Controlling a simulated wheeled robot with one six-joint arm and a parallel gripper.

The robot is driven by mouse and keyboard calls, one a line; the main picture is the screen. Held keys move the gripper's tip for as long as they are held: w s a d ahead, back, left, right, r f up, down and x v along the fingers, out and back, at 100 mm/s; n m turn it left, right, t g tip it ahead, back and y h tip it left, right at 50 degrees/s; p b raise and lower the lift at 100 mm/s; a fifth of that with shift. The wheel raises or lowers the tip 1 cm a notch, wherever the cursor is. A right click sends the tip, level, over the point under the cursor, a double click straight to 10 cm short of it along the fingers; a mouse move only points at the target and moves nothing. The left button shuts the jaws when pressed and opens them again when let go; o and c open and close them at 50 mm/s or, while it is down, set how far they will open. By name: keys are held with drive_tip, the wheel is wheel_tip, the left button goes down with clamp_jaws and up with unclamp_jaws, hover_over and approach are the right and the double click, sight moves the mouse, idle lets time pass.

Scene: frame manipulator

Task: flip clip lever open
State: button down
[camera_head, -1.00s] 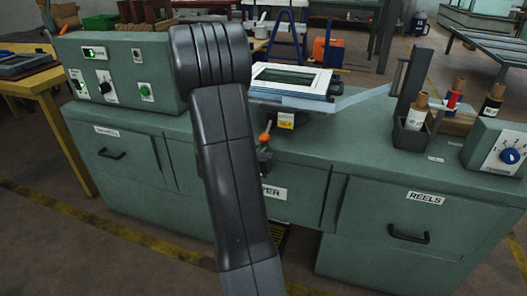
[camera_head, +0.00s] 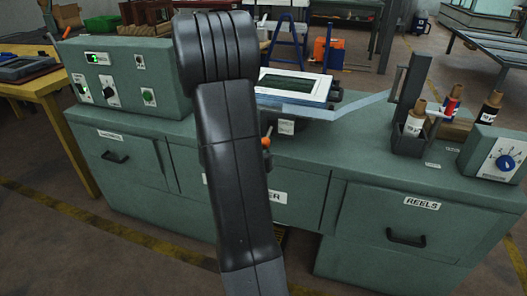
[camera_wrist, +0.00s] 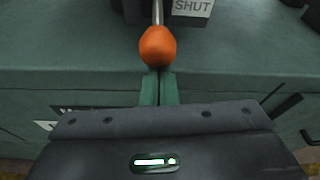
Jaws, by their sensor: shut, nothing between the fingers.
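The clip lever is a metal rod with an orange knob (camera_wrist: 158,46). In the wrist view it stands at top centre, beside a plate (camera_wrist: 192,8) reading "SHUT". The knob (camera_head: 266,142) also shows in the head view, partly behind my arm, at the bench's front edge. In the wrist view my gripper (camera_wrist: 158,88) is shut and empty, its green fingers side by side just below the knob in the picture. Whether they touch the knob I cannot tell. A white-rimmed frame (camera_head: 325,89) lies above the lever on the bench.
The green bench (camera_head: 350,150) has drawers below. A control box (camera_head: 130,70) stands at the left. A dark upright post (camera_head: 412,85) rises near the reels. The bench top right of the frame is partly clear.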

sight(266, 139)
drive_tip(key=r+g+p, duration=0.1)
drive_tip(key=r+p, duration=0.1)
drive_tip(key=p, duration=0.3)
drive_tip(key=r+g+y+p, duration=0.1)
drive_tip(key=r+g+p, duration=0.1)
drive_tip(key=p, duration=0.4)
drive_tip(key=r+g+y+p, duration=0.1)
drive_tip(key=r+g+p, duration=0.1)
drive_tip(key=p, duration=0.4)
drive_tip(key=shift+s+a+r, duration=0.1)
drive_tip(key=shift+s+r, duration=0.1)
drive_tip(key=shift+s, duration=0.1)
drive_tip(key=shift+r+p, duration=0.1)
drive_tip(key=shift+p, duration=0.35)
drive_tip(key=shift+r+p, duration=0.2)
drive_tip(key=shift+p, duration=0.25)
